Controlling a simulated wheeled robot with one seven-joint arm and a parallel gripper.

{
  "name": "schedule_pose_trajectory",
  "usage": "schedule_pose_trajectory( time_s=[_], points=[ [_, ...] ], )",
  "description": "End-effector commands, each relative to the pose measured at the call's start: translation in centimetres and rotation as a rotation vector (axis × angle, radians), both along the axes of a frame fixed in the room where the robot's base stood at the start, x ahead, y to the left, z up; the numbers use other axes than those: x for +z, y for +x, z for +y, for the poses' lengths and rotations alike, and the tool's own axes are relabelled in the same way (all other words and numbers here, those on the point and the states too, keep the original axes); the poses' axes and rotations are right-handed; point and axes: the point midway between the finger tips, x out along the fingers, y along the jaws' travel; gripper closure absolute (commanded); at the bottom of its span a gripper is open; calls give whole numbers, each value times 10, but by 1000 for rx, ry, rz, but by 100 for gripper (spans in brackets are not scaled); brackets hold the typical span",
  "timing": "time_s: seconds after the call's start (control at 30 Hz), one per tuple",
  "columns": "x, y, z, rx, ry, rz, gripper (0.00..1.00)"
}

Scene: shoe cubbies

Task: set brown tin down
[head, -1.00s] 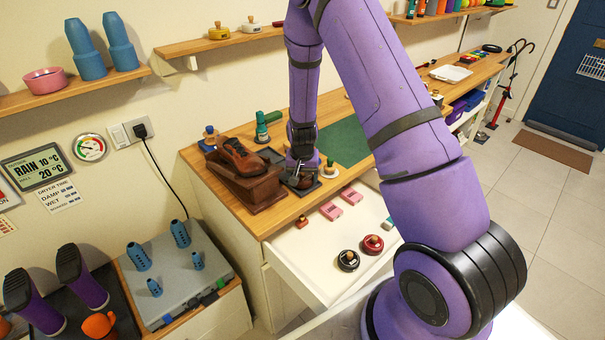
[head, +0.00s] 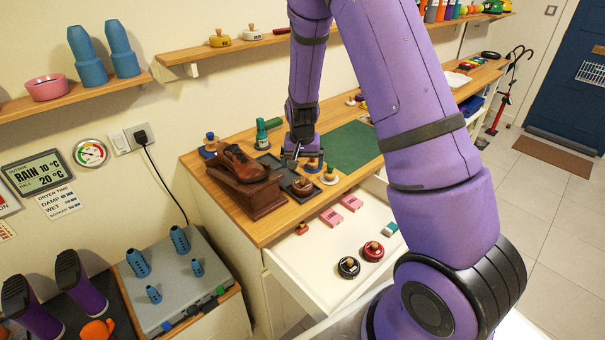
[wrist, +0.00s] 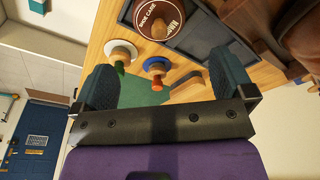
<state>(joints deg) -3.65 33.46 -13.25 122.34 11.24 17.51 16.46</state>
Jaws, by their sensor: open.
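The brown tin (head: 302,187), round with a wooden knob, sits flat on a dark tray (head: 268,160) on the wooden bench top. In the wrist view the brown tin (wrist: 150,22) shows at the top, its lid lettered "SHOE CARE" and partly cut off by the frame edge. My gripper (head: 304,157) is above the bench, behind the tin and apart from it. In the wrist view my gripper (wrist: 165,80) has its two fingers wide apart with nothing held between them.
A brown shoe (head: 241,163) on a wooden box stands left of the tray. White-based (head: 329,177) and blue-based (head: 312,164) knobbed items stand close to the gripper. An open drawer (head: 325,250) holds black and red tins. A green mat (head: 350,146) is clear at right.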

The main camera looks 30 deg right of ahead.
Motion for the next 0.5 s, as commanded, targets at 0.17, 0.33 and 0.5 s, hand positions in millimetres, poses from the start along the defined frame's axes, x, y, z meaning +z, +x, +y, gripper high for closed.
schedule_pose_trajectory(
  time_s=[0.17,0.33,0.5],
  points=[
    [29,-3,3,2,-1,-2,0],
    [42,-5,4,1,0,0,0],
    [63,-10,8,16,10,-13,0]
  ],
)
